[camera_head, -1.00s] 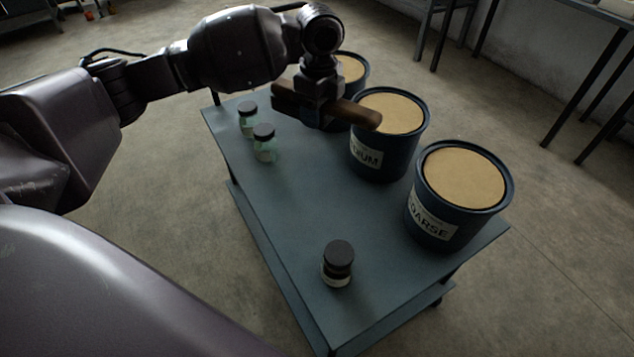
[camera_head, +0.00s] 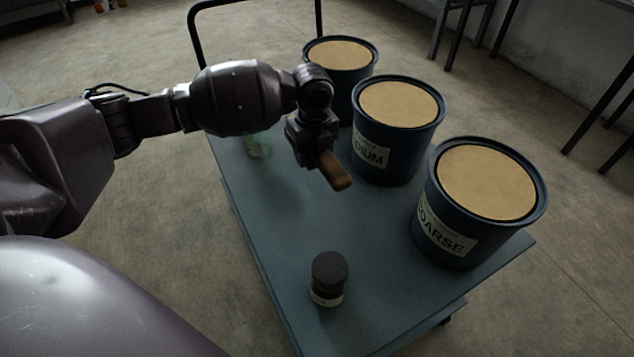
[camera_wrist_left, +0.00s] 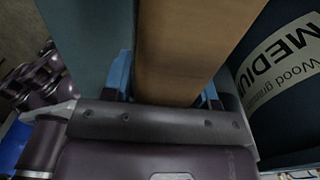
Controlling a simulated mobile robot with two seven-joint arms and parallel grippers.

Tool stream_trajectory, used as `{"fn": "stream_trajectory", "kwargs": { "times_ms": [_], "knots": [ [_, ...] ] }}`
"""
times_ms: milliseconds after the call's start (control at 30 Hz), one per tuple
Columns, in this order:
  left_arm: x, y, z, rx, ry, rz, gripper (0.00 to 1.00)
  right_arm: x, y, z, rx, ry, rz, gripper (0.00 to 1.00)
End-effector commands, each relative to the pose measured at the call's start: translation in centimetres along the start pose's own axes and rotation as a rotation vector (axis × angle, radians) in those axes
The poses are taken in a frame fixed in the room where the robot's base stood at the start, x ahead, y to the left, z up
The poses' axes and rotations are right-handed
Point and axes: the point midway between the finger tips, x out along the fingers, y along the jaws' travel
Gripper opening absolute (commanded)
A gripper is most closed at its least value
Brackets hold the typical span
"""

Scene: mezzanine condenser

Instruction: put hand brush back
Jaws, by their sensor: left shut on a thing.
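My left gripper (camera_head: 316,148) is shut on the hand brush (camera_head: 336,174), whose brown wooden end sticks out toward the front right. The gripper holds it above the blue-grey cart top, left of the MEDIUM bucket. In the left wrist view the brush (camera_wrist_left: 185,45) runs straight out from between the blue-edged fingers. The MEDIUM bucket's label (camera_wrist_left: 285,60) stands close on its right. The rest of the brush is hidden by the gripper. My right gripper is not in view.
Three dark blue buckets with tan tops line the cart's right side: the far one (camera_head: 340,55), MEDIUM (camera_head: 385,160) and COARSE (camera_head: 450,240). A dark-lidded jar (camera_head: 329,280) stands in front. A greenish jar (camera_head: 258,148) is partly behind my arm. The cart top (camera_head: 290,215) is clear mid-left.

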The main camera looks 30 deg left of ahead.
Motion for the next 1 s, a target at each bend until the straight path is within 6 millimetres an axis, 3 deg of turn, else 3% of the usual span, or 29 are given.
{"fn": "stream_trajectory", "kwargs": {
  "times_ms": [33, 100, 467, 633, 767, 1000],
  "knots": [
    [1.9, 0.1, -0.1, 0.000, 0.005, 0.009, 0.27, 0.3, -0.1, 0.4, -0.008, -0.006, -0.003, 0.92],
    [3.0, 0.1, -0.1, 0.000, 0.005, 0.009, 0.27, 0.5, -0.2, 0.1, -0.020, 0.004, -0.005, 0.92],
    [5.2, 0.0, 0.0, -0.001, 0.000, 0.001, 0.27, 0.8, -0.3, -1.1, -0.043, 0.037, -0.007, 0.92],
    [8.0, 0.1, -0.1, -0.001, 0.004, 0.007, 0.27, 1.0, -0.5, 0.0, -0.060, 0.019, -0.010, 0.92],
    [10.1, 0.1, -0.1, -0.001, 0.005, 0.007, 0.27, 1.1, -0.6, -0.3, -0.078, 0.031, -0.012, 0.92],
    [10.1, 0.0, 0.0, -0.001, -0.001, -0.002, 0.23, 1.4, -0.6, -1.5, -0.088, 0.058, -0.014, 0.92]
  ]
}}
